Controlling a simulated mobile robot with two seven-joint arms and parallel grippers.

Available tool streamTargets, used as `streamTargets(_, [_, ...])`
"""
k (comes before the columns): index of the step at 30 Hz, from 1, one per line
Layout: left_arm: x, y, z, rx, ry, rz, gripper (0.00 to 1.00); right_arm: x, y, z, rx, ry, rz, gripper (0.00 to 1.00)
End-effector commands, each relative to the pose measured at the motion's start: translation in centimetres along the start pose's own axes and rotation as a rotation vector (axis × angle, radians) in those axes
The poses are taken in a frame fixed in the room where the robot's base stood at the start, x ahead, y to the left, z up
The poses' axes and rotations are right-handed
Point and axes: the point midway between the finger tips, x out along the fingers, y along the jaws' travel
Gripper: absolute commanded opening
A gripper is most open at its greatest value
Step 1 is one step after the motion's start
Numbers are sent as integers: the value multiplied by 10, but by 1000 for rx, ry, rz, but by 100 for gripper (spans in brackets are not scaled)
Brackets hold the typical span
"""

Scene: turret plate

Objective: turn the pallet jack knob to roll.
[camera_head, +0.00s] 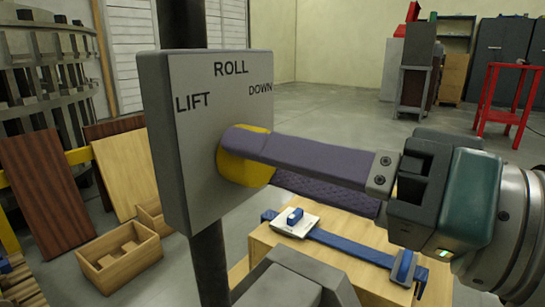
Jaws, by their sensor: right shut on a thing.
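A grey plate (182,150) on a dark upright post carries the words LIFT at left, ROLL at top middle and DOWN at right. A yellow knob (233,170) sits on its face below ROLL. My right gripper (245,155) comes in from the right, its long purple finger reaching to the plate. It is shut on the knob and hides part of it. The other finger is hidden, and I cannot tell which word the knob points to. My left gripper is not in view.
Below stands a wooden box (345,262) with a blue strap and a white-and-blue device on it. Wooden boards (45,190) and an open crate (118,258) are at left. A red stand (505,95) and cabinets are far right; open floor lies between.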

Motion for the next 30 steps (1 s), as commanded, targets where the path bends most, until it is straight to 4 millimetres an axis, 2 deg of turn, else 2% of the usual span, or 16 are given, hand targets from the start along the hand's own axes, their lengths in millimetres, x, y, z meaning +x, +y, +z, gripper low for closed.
streamTargets(10, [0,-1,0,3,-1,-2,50,0,-1,-1,2,3,-2,1])
streamTargets(11, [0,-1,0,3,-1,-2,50,0,-1,-1,2,3,-2,57])
streamTargets(18, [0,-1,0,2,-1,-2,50,0,0,-1,2,2,-1,84])
streamTargets(26, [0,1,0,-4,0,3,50,0,0,0,2,1,0,86])
streamTargets(30, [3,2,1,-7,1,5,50,-12,2,1,1,0,2,86])
